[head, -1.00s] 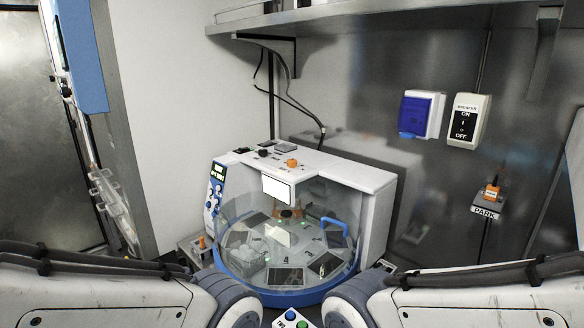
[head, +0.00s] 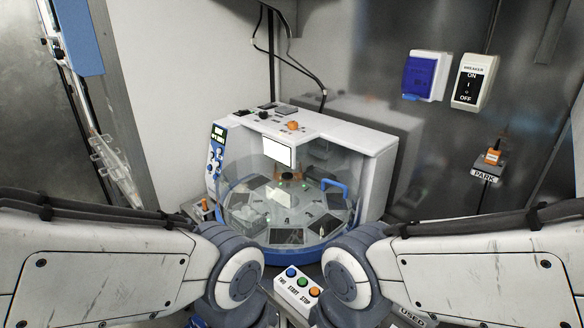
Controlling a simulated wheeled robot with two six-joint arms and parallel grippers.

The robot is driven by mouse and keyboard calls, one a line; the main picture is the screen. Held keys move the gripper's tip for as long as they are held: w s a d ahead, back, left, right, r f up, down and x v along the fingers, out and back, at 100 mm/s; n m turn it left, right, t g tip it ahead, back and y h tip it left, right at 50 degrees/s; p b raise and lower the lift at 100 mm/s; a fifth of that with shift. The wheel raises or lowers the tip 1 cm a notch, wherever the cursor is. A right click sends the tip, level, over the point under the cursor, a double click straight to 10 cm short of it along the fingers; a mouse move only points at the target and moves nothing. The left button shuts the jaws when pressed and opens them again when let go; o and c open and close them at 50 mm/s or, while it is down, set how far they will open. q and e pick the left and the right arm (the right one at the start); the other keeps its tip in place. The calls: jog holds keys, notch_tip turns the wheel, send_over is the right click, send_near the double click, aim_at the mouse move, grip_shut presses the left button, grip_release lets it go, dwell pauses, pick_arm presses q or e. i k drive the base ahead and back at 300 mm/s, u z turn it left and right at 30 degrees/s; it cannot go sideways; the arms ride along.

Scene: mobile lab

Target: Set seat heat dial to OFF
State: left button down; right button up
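A white bench machine with a round clear-covered carousel (head: 290,215) stands against the back wall. Its left front panel (head: 215,158) carries a small display and several blue and white knobs. An orange knob (head: 293,126) and a black knob (head: 264,115) sit on its top. The labels by these knobs are too small to read, so I cannot tell which one is the seat heat dial or where it points. Both my arms reach in from the sides at the bottom of the head view, but neither gripper is in view.
A button box (head: 297,290) with blue, green and orange buttons is at the bottom, between my arms. A breaker switch (head: 473,82) and a blue-covered box (head: 424,76) hang on the metal wall. An orange item (head: 492,157) sits on the PARK holder. A clear rack (head: 115,165) is at left.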

aim_at(292, 125)
jog(key=u, duration=1.85)
jog(key=i, duration=1.9)
jog(key=z, duration=3.3)
